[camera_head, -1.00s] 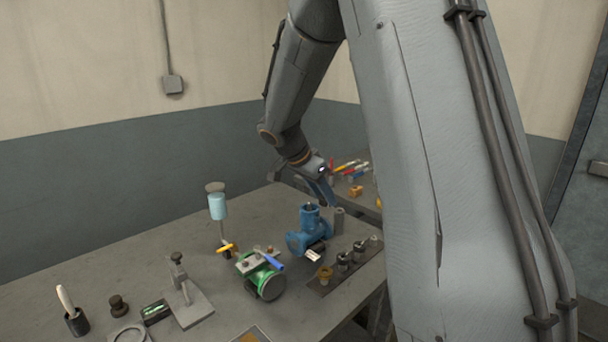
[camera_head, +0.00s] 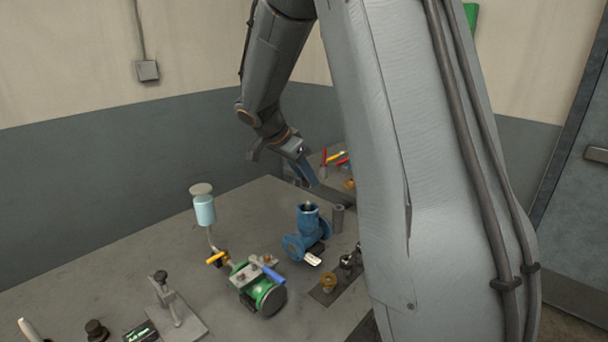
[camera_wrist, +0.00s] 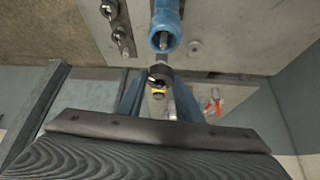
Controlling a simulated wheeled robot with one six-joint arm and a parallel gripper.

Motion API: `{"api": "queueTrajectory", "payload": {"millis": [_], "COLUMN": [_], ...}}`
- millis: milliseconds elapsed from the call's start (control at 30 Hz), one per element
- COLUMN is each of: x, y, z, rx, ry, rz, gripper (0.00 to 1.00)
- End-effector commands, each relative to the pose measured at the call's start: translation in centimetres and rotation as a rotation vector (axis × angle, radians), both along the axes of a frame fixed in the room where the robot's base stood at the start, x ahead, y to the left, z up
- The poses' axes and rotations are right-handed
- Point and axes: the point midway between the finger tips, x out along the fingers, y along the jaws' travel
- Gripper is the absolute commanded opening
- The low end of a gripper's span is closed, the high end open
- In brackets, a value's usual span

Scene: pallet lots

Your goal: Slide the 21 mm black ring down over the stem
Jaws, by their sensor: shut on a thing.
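The blue valve body (camera_head: 303,238) stands on the bench, its round neck upward. A small dark tip, likely the stem (camera_head: 309,206), shows in the neck's opening. In the wrist view the blue valve (camera_wrist: 164,32) is at the top centre, its open end facing my camera. My gripper (camera_wrist: 160,80) is shut on the black ring (camera_wrist: 160,71), which sits between the blue fingertips, apart from the valve in the picture. In the head view my gripper (camera_head: 311,178) is above and behind the valve; the ring cannot be made out there.
A grey cylinder (camera_head: 338,218) stands close right of the valve. A green valve (camera_head: 262,292) with a blue handle is in front. A rack of metal fittings (camera_head: 326,293) lies front right, partly behind my arm. Coloured tools (camera_head: 335,158) lie beyond.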

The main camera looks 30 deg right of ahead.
Motion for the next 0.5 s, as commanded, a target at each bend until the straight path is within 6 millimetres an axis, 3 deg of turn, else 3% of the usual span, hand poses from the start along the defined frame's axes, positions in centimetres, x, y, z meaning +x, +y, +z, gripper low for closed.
{"api": "queueTrajectory", "payload": {"millis": [300,500], "x": [0.1,0.1], "y": [0.5,0.4], "z": [-0.2,-2.0], "rx": [0.002,0.002], "ry": [-0.001,0.001], "rz": [-0.043,-0.04], "gripper": [0.07,0.07]}}
